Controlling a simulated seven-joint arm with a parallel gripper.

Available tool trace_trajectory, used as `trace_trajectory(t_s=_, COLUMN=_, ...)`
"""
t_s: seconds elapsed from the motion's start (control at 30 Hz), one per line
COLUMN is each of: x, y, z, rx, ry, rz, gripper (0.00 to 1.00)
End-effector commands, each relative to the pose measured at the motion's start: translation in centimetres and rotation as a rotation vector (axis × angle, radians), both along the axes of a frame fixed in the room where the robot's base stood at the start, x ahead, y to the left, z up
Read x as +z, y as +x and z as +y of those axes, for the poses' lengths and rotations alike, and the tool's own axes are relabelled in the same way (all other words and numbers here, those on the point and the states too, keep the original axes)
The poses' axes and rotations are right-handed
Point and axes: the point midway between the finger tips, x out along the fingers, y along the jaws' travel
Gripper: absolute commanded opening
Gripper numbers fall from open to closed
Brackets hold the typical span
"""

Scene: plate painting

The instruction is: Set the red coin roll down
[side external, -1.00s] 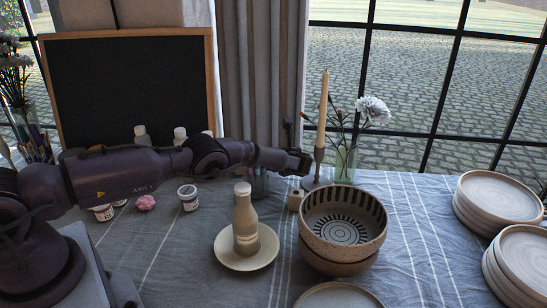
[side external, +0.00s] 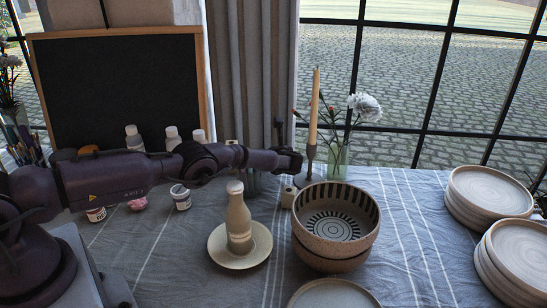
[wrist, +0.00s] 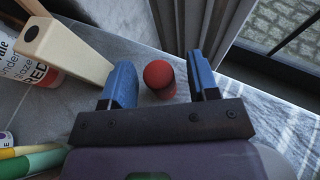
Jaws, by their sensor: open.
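The red coin roll (wrist: 160,82) shows in the wrist view as a short red cylinder with its round end facing the camera. It lies between the two blue fingers of my gripper (wrist: 165,84). The fingers are spread, with a visible gap on each side of the roll. I cannot tell its exact height over the surface. In the side external view the end of my arm reaches behind the bowls, near the candle; the fingers and the roll are hidden there.
The wrist view shows a cream block (wrist: 70,45) and a red-glaze bottle (wrist: 28,66) at left, and the window at upper right. The side external view shows stacked bowls (side external: 333,252), a bottle (side external: 238,218) on a saucer (side external: 222,258), a candle (side external: 314,105) and stacked plates (side external: 490,192).

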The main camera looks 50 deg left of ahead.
Motion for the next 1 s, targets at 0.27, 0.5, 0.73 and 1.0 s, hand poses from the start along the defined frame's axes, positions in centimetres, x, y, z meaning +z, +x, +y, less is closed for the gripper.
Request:
trace_trajectory(t_s=0.27, x=1.1, y=-0.6, z=-2.4, rx=-0.002, ry=0.002, rz=0.002, gripper=0.55)
trace_trajectory(t_s=0.5, x=2.9, y=-1.6, z=-6.8, rx=-0.001, ry=0.0, rz=0.001, gripper=0.55)
trace_trajectory(t_s=0.73, x=4.1, y=-2.4, z=-9.7, rx=0.001, ry=0.0, rz=0.0, gripper=0.55)
trace_trajectory(t_s=1.0, x=4.5, y=-2.6, z=-10.4, rx=0.004, ry=-0.001, rz=-0.002, gripper=0.55)
